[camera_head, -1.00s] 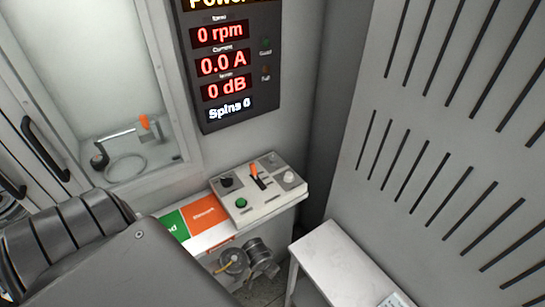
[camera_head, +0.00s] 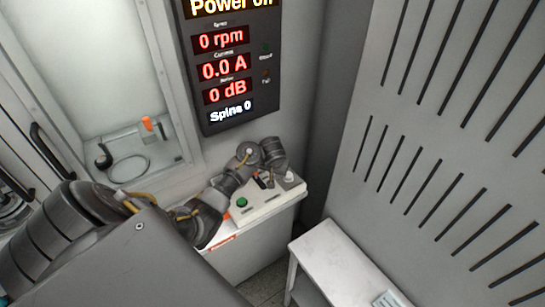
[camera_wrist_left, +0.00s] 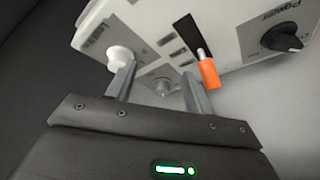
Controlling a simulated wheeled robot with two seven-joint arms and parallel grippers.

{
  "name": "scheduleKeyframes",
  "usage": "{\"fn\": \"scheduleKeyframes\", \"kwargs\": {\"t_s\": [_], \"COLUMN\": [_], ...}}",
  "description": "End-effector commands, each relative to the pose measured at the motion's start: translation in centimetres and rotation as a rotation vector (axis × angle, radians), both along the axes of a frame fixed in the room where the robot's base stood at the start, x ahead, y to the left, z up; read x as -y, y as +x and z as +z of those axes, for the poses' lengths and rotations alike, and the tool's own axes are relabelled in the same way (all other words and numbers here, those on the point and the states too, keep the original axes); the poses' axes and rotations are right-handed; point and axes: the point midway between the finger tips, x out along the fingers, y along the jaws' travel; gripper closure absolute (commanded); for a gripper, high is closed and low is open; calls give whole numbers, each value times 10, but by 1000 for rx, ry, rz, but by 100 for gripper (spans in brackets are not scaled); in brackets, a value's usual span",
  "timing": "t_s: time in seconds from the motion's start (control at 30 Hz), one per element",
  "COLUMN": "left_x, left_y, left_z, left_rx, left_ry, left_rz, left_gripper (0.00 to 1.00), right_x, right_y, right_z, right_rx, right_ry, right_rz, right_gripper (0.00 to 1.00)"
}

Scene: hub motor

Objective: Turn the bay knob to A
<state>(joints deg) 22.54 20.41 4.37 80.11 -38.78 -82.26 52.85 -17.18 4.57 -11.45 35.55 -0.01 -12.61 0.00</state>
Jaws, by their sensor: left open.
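The control panel (camera_head: 268,208) is a pale sloped box below the display. A white round knob (camera_head: 289,176) is at its right side and also shows in the left wrist view (camera_wrist_left: 122,56). A black knob marked Power (camera_wrist_left: 282,39) and an orange-tipped lever (camera_wrist_left: 208,72) show in the wrist view. I cannot read which knob is the bay knob. My left gripper (camera_wrist_left: 157,82) is open and empty over the panel, its left finger close to the white knob and its right finger beside the orange lever. Whether the finger touches the knob is unclear. The arm hides the panel's back left.
A green button (camera_head: 242,202) is at the panel's front. A display (camera_head: 228,70) hangs above it, and a glazed cabinet (camera_head: 90,60) stands to the left. A white bench (camera_head: 340,262) stands at the lower right, beside a slotted wall (camera_head: 450,150).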

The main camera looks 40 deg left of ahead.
Motion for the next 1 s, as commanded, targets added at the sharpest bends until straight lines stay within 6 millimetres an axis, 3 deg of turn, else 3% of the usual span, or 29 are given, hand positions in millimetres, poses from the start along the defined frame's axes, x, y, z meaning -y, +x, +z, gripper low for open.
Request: {"fn": "scheduleKeyframes", "kwargs": {"t_s": [0.03,0.1,0.2,0.47,0.67,1.0], "left_x": [-16,-31,-45,-53,-56,-71], "left_y": [19,36,51,61,65,84], "left_z": [17,33,50,62,46,-12], "left_rx": [16,29,42,52,49,48], "left_ry": [-18,-48,-83,-115,-114,-113], "left_rz": [47,106,164,206,207,208], "left_gripper": [48,48,48,48,48,48], "right_x": [0,0,0,0,0,0], "right_y": [0,0,0,0,0,0], "right_z": [0,0,0,0,-6,-24], "right_rx": [0,0,0,0,-1,-1], "right_ry": [0,0,0,0,0,0], "right_rz": [0,0,0,0,0,0], "right_gripper": [51,51,51,51,51,51]}}
